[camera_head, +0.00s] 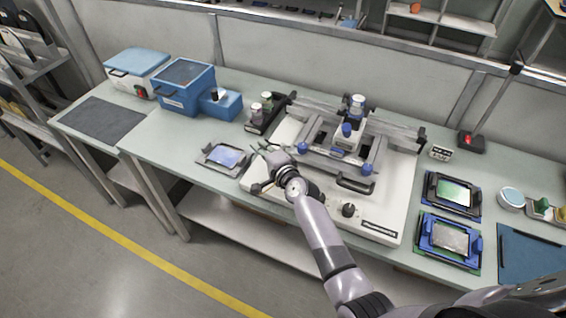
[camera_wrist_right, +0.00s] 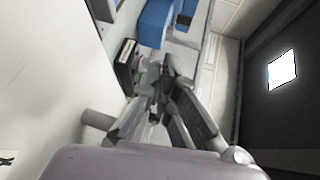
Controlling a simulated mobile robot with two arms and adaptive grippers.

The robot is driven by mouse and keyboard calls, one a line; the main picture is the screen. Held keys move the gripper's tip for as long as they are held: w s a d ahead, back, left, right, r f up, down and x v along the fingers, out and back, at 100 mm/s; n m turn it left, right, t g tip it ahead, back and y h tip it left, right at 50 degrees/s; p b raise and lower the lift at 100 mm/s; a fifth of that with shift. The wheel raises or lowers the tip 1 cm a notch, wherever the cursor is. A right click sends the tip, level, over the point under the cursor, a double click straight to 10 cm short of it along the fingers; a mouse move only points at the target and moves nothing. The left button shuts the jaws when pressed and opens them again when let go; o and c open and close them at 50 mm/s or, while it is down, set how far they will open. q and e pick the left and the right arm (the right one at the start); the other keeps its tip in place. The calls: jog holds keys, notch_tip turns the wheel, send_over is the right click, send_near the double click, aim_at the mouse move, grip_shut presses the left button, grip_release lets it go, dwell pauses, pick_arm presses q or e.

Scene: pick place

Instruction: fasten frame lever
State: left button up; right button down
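A white bench machine (camera_head: 395,205) carries a metal frame (camera_head: 325,160) with blue knobs (camera_head: 367,169) and a dark front handle (camera_head: 355,185). I cannot tell which part is the frame lever. My right gripper (camera_head: 261,149) is at the machine's left front corner, to the left of the frame. In the right wrist view its two fingers (camera_wrist_right: 162,78) converge towards their tips; whether they are shut or touch anything is unclear. A short grey cylinder (camera_wrist_right: 98,118) sticks out from the white surface beside them. My left gripper is not in view.
A grey tray with a blue panel (camera_head: 211,165) lies left of the machine. Blue boxes (camera_head: 184,91) stand at the back left. A dark holder with small jars (camera_head: 255,122) stands behind my gripper. Blue fixtures (camera_head: 447,262) are at the right.

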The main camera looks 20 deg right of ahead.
jog(key=v, duration=1.1)
jog(key=shift+s+d, duration=0.15)
jog(key=shift+s, duration=0.1)
